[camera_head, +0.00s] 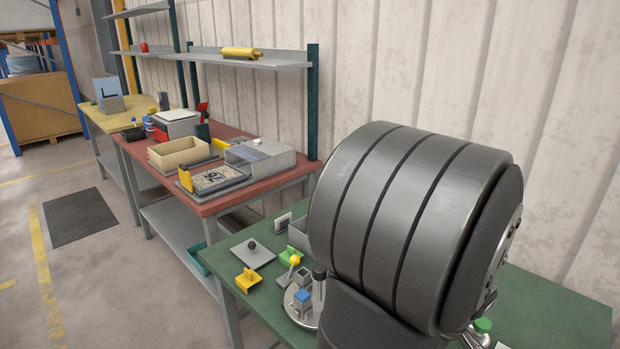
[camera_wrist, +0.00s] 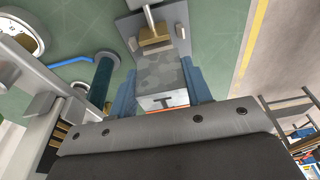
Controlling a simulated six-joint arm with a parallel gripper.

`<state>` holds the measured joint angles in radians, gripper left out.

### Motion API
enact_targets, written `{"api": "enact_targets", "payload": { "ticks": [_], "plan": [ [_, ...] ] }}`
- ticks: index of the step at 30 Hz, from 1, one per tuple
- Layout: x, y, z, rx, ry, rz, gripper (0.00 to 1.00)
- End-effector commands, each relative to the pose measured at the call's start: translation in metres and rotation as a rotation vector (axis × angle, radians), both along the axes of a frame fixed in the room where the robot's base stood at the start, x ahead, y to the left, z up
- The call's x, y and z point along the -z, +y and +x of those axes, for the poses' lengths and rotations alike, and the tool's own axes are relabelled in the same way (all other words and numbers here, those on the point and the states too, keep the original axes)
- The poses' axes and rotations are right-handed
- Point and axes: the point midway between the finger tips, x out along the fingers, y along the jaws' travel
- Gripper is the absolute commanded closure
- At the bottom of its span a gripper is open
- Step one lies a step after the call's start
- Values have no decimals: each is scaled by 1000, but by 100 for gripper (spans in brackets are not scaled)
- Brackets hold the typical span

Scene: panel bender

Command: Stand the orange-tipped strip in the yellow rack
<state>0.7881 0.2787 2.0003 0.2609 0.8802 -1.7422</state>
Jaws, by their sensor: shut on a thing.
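In the wrist view my gripper (camera_wrist: 160,88) shows as two blue fingers. They are shut on a grey mottled piece that I take for the orange-tipped strip (camera_wrist: 172,76). Its near end has a pale face with a dark T-shaped mark and a thin orange edge. The dark housing of my wrist hides part of it. In the head view my large dark arm link covers the gripper and the strip. A small yellow piece, which looks like the yellow rack (camera_head: 247,280), sits near the left edge of the green table. I cannot see anything standing in it.
On the green table (camera_head: 255,312), a grey plate with a black knob (camera_head: 251,250), a green holder (camera_head: 289,256) and a round metal base with a blue block (camera_head: 303,297) stand close together. A metal fixture with a brown jaw (camera_wrist: 155,36) lies just beyond the strip. A red table (camera_head: 215,206) adjoins behind.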

Motion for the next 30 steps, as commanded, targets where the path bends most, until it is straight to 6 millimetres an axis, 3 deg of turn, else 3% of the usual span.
{"api": "enact_targets", "payload": {
  "ticks": [18,30],
  "plan": [
    [-31,0,0,0,-1,-1,70],
    [-36,0,0,0,0,0,70]
  ]
}}
